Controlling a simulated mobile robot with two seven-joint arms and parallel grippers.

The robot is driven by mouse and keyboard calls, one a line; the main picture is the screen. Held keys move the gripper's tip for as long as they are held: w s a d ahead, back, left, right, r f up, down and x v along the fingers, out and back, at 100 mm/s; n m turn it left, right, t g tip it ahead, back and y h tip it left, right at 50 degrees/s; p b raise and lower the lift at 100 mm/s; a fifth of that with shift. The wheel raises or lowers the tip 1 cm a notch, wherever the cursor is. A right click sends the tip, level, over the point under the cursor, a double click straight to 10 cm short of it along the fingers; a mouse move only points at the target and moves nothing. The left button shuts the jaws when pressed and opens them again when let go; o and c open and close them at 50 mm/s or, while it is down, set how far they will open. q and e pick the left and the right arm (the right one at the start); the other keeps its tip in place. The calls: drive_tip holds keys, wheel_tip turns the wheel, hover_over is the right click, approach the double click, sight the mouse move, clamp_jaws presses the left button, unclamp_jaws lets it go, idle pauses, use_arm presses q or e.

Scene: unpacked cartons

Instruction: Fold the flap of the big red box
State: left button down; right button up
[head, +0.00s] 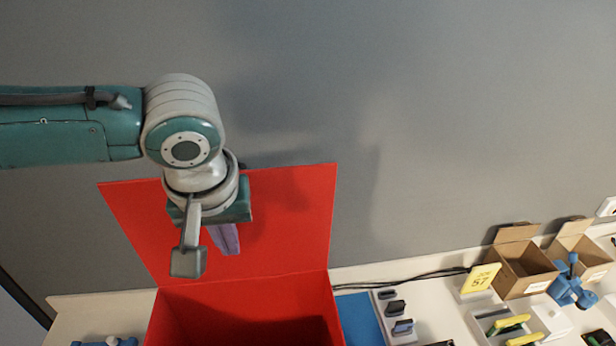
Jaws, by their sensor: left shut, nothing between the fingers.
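The big red box (163,318) stands at the bottom of the head view, left of the middle, and its lower part is cut off by the frame edge. Its inside looks empty where I can see it. Its rear flap (290,220) stands up, leaning back toward the grey wall. My left gripper (226,246) is shut and empty, in front of the flap in this view. My wrist hides part of the flap's left half. I cannot tell whether the fingers touch the flap. My right gripper is not in view.
Two small open cartons (524,268) stand at the right, with a blue object (571,283) in front. A yellow card marked 57 (481,278) stands left of them. Black cables (410,279) run along the wall. A blue mat (358,318) lies right of the box.

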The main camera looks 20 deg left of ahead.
use_arm(q)
drive_tip(key=w+b, duration=0.1)
drive_tip(key=w+a, duration=0.1)
drive_tip(key=w+a+b, duration=0.1)
drive_tip(key=w, duration=0.1)
drive_tip(key=shift+a+f+b, duration=0.2)
drive_tip(key=shift+f+b, duration=0.1)
drive_tip(key=shift+b, duration=0.05)
drive_tip(key=p+v, duration=0.3)
drive_tip(key=p, duration=0.1)
drive_tip(key=p+v, duration=0.3)
drive_tip(key=p, duration=0.1)
drive_tip(key=w+p+v, duration=0.1)
drive_tip(key=p+v, duration=0.2)
drive_tip(key=p, duration=0.1)
drive_tip(key=shift+a+r+p, duration=0.3)
drive_tip(key=shift+r+p, duration=0.1)
drive_tip(key=shift+r, duration=0.2)
drive_tip(key=shift+f, duration=0.1)
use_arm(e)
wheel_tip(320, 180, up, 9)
use_arm(q)
drive_tip(key=shift+s, duration=0.15)
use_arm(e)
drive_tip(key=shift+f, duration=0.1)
